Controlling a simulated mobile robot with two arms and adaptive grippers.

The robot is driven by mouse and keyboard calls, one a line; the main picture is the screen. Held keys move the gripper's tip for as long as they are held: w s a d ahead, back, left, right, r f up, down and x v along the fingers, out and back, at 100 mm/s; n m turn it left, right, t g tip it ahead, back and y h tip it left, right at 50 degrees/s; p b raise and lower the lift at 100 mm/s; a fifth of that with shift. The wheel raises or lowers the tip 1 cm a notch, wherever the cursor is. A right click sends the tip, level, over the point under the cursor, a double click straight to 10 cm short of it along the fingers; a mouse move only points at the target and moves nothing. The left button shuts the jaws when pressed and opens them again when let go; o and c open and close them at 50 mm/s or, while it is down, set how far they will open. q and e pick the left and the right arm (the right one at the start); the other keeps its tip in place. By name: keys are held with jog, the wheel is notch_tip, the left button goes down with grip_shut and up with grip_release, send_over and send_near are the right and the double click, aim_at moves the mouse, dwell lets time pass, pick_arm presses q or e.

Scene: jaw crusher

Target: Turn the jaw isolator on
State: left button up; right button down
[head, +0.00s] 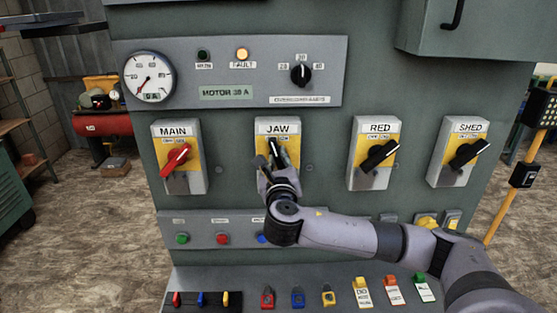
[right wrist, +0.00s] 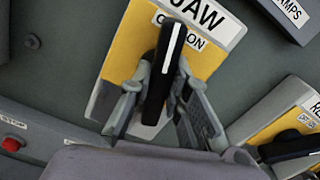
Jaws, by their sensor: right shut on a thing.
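The JAW isolator (head: 291,131) is a grey box with a yellow plate, second from the left in the row of isolators. Its black handle (head: 275,149) stands nearly upright, its top tilted slightly left in the head view. My right gripper (head: 275,168) reaches it from below and is shut on the handle. In the right wrist view the two fingers sit on either side of the handle (right wrist: 160,85), which bears a white stripe. Part of the ON/OFF lettering is hidden by the handle. My left gripper is not in view.
The MAIN isolator (head: 178,130) with a red handle is to the left. The RED (head: 380,126) and SHED (head: 468,128) isolators, with black handles, are to the right. A gauge (head: 148,77), a lit FAULT lamp (head: 242,54) and a selector knob (head: 300,74) sit above.

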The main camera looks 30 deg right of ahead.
jog(key=m, duration=0.6)
jog(key=shift+f+m, duration=0.1)
jog(key=shift+m, duration=0.2)
jog(key=m+b, duration=0.1)
jog(key=m, duration=0.4)
jog(key=shift+m, duration=0.4)
jog(key=c, duration=1.5)
grip_release()
jog(key=shift+s, duration=0.15)
jog(key=v, duration=1.2)
